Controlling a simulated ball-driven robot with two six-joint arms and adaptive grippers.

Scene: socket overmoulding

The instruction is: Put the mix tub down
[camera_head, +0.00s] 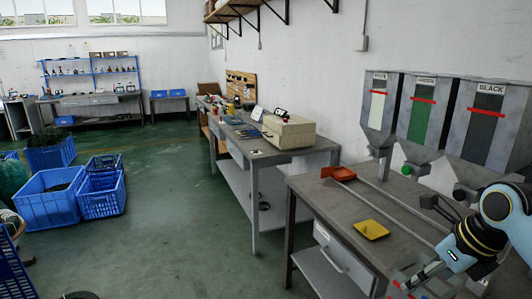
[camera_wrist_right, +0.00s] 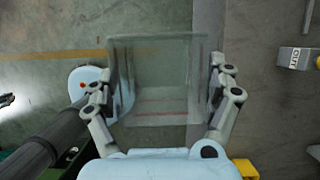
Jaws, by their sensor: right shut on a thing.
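The mix tub (camera_wrist_right: 160,75) is a clear, see-through box. In the right wrist view it sits between the two fingers of my right gripper (camera_wrist_right: 161,92), which press on its left and right sides. The tub looks empty, with a faint red line across its lower part. Green floor shows beyond it. In the head view my right gripper (camera_head: 412,284) is at the lower right, over the front part of the near bench; the tub is hard to make out there. My left gripper is not in view.
The near bench (camera_head: 330,198) carries a red tray (camera_head: 338,173), a yellow tray (camera_head: 371,229) and long rails. White (camera_head: 378,106), green (camera_head: 423,112) and black (camera_head: 486,125) hoppers stand along its wall side. Blue crates (camera_head: 50,197) stand on the floor at left.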

